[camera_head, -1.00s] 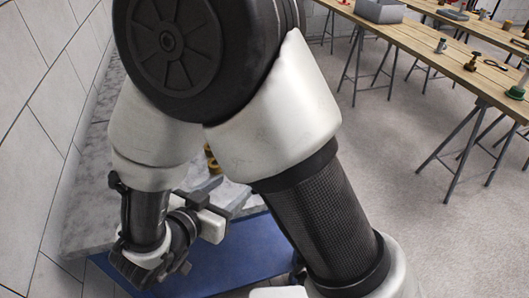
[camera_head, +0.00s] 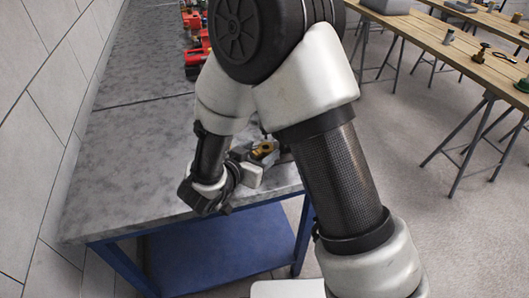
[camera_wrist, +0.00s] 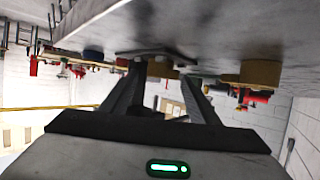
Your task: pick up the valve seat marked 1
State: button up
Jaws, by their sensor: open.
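Brass-coloured round parts (camera_head: 262,149) sit on the grey stone-topped table at my gripper, partly hidden by my arm. No number can be read on them, so I cannot tell which is the valve seat marked 1. The wrist view is upside down, with the tabletop above. There, one brass part (camera_wrist: 162,71) shows beyond and between my fingertips, and a larger brass part (camera_wrist: 261,73) is to the right, outside the fingers. My gripper (camera_wrist: 163,82) is open and low over the tabletop, with nothing held; contact cannot be judged.
The grey table (camera_head: 130,165) runs along a tiled wall, its left part bare. Red devices (camera_head: 196,55) stand at its far end. A dark blue round part (camera_wrist: 92,55) is left in the wrist view. Wooden trestle tables (camera_head: 440,45) stand right, across open floor.

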jog(key=shift+w+d+f, duration=0.3)
jog(key=shift+w, duration=0.3)
grip_shut()
jog(key=shift+r, duration=0.15)
